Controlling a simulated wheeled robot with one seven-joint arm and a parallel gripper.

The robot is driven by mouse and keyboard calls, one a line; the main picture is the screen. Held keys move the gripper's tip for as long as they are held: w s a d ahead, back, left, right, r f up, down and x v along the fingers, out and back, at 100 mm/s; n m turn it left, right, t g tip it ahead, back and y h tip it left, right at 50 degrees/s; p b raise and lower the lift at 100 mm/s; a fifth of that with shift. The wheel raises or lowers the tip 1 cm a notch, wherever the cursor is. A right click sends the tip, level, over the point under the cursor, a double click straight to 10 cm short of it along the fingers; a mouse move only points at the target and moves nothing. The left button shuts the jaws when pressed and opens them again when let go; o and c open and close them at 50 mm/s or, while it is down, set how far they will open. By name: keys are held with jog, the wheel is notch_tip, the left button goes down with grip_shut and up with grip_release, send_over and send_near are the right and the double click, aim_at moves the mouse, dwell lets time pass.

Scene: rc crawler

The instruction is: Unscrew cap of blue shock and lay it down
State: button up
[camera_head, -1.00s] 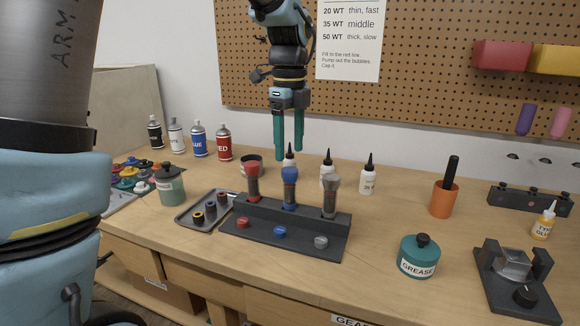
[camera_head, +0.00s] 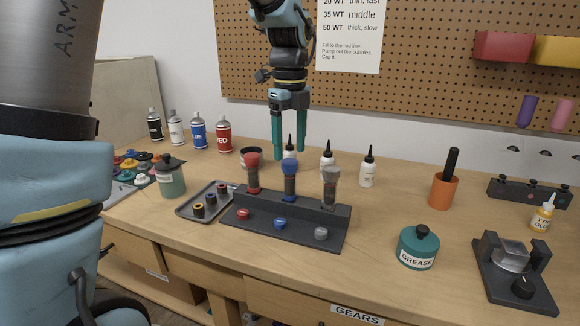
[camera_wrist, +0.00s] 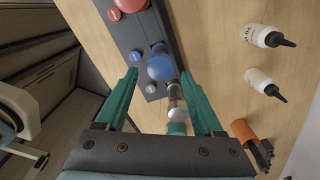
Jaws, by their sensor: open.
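The blue shock (camera_head: 289,186) stands upright in the dark rack (camera_head: 262,209), between the red shock (camera_head: 253,177) and the grey shock (camera_head: 329,193). Its blue cap (camera_head: 290,166) is on its top. In the wrist view the blue cap (camera_wrist: 160,68) shows from above, between my fingertips in the picture. My gripper (camera_head: 289,152) is open and empty, fingers pointing down. It is above the blue cap or slightly behind it; the exact gap is unclear. My gripper (camera_wrist: 160,74) does not visibly touch the cap.
Red (camera_head: 243,213), blue (camera_head: 280,223) and grey (camera_head: 321,233) small round parts sit on the rack's front base. A tray (camera_head: 184,211) is to its left. White bottles (camera_head: 368,166) stand behind. Bare tabletop lies right of the rack, before the grease jar (camera_head: 418,247).

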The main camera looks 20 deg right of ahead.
aim_at(290, 165)
jog(key=shift+f, duration=0.15)
jog(key=shift+f+b, duration=0.75)
jog(key=shift+f, duration=0.55)
grip_shut()
jog(key=n+p, duration=0.1)
jog(key=n, duration=0.1)
jog(key=shift+r+n, duration=0.15)
jog(key=shift+n, duration=0.15)
jog(key=shift+n+p, duration=0.3)
jog(key=shift+n, duration=0.5)
jog(key=n+p, duration=0.1)
jog(key=n, duration=0.2)
jog(key=shift+n, duration=0.6)
